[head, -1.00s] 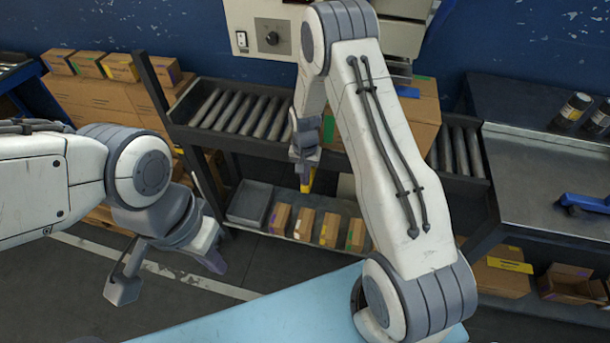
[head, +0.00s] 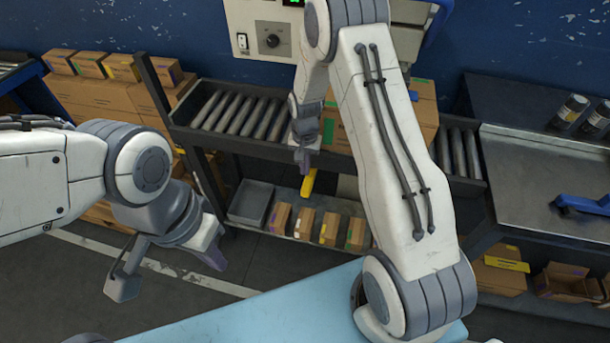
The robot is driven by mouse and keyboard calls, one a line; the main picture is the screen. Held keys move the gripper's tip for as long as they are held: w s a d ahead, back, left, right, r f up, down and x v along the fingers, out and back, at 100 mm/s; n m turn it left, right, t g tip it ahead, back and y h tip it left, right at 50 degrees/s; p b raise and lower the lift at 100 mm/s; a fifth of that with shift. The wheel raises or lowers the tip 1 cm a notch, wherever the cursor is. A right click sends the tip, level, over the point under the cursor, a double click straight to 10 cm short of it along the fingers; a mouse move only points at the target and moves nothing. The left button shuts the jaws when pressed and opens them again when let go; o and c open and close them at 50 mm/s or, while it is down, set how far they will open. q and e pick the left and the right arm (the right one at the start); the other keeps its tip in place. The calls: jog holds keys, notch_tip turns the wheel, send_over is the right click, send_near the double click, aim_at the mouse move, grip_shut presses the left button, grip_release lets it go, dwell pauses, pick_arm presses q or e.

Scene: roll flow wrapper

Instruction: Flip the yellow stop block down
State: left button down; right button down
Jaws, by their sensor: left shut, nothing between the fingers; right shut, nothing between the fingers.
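The yellow stop block (head: 309,182) shows at the front edge of the roller conveyor, just below the tip of my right gripper. It hangs slanted below the front rail, and its upper end is partly hidden by the gripper. My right gripper (head: 303,162) is shut and empty, right above the block; I cannot tell whether they touch. My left gripper (head: 213,259) is shut and empty, low over the floor at the left, well away from the block.
The roller conveyor (head: 235,112) carries a large cardboard box (head: 423,112), partly behind my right arm. A shelf below holds a grey tray (head: 251,202) and several small boxes (head: 304,223). A metal table (head: 540,170) stands at the right. A light-blue surface (head: 265,312) lies in front.

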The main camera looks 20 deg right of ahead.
notch_tip(320, 180, up, 7)
jog(key=shift+f, duration=0.15)
jog(key=shift+a, duration=0.1)
dwell(0.4)
